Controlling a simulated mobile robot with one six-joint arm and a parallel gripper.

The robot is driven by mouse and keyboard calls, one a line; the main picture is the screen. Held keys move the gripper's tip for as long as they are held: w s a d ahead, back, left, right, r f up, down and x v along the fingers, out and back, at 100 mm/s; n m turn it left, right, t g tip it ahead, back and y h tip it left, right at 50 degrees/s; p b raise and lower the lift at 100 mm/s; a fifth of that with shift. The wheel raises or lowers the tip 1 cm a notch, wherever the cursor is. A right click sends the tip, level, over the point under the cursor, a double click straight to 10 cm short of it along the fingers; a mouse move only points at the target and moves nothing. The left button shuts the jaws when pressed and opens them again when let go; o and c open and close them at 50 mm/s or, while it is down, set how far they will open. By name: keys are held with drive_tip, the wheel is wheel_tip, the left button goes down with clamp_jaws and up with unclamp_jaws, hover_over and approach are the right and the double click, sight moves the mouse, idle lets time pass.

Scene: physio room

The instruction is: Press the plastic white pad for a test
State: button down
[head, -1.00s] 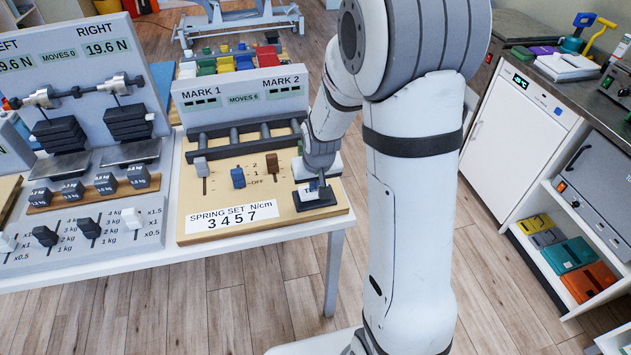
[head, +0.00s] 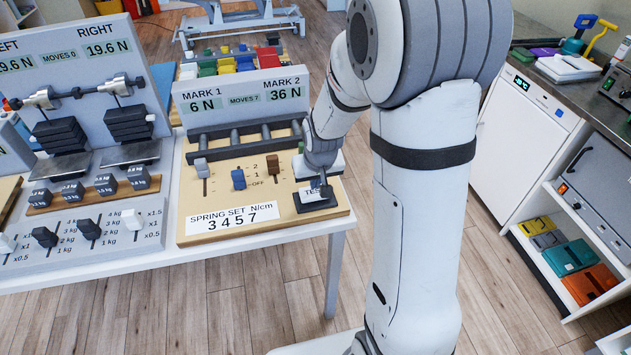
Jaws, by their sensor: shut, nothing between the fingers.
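The white test pad (head: 311,194) sits on a dark base at the front right corner of the wooden spring board (head: 333,213). My gripper (head: 324,192) is shut and empty, with its tip at the right part of the pad; whether it touches cannot be told. The board's display (head: 243,99) reads 6 N under MARK 1, 36 N under MARK 2 and MOVES 7. A label (head: 221,218) reads SPRING SET N/cm 3 4 5 7.
A balance panel (head: 80,225) with weights and levers stands on the left of the table. Coloured blocks (head: 226,65) lie behind the display. A white cabinet (head: 519,130) and shelves are on the right. Open wood floor lies in front of the table.

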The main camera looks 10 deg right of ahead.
drive_tip(key=b+v, duration=0.1)
drive_tip(key=v, duration=1)
drive_tip(key=shift+w, duration=0.25)
drive_tip(key=shift+r, duration=0.15)
drive_tip(key=s+r, duration=0.4)
drive_tip(key=s, duration=1.4)
drive_tip(key=shift+d+r+g, duration=0.2)
drive_tip(key=shift+d+g, duration=0.1)
drive_tip(key=shift+d, duration=0.05)
idle(2.1)
